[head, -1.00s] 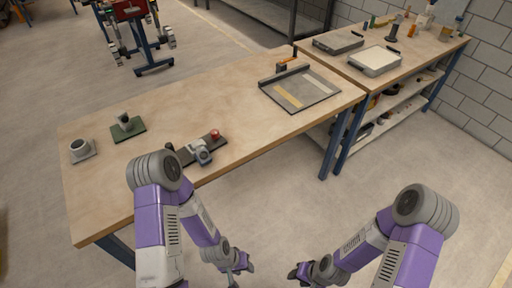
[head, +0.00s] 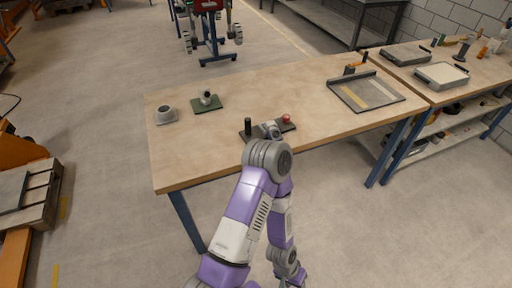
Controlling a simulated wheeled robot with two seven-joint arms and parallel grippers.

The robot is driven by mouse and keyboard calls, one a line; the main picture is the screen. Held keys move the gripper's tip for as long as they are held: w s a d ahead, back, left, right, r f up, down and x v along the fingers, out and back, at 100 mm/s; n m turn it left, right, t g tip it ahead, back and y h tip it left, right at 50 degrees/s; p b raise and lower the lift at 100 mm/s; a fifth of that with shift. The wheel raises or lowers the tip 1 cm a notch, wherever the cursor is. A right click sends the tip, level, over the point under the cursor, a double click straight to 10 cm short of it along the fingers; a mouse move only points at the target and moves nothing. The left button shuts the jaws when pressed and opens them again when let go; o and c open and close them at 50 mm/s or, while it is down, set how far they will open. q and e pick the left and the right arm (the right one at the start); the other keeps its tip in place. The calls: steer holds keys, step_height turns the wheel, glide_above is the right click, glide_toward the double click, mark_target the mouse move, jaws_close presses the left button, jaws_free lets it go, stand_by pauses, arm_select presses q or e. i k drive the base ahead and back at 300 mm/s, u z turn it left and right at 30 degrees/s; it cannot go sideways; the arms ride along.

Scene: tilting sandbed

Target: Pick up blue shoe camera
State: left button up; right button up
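No clearly blue camera can be made out on the near workbench (head: 290,92). A small white and dark rounded device (head: 207,97) stands on a green plate (head: 208,106) at the left. A grey round-topped device (head: 166,110) sits on a grey plate left of it. A grey-white device (head: 270,128) is on a dark plate, between a black post (head: 248,126) and a red knob (head: 286,118), partly hidden by my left arm. I cannot tell which is the blue shoe camera. My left gripper (head: 292,281) hangs low before the bench, its state unclear. My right gripper is out of view.
A flat tray with a yellow strip (head: 365,92) lies at the bench's right end. A second bench at right holds a white-topped box (head: 441,75) and several small items.

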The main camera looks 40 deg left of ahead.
mark_target(274, 133)
steer(key=k, duration=0.35)
steer(key=u, duration=0.95)
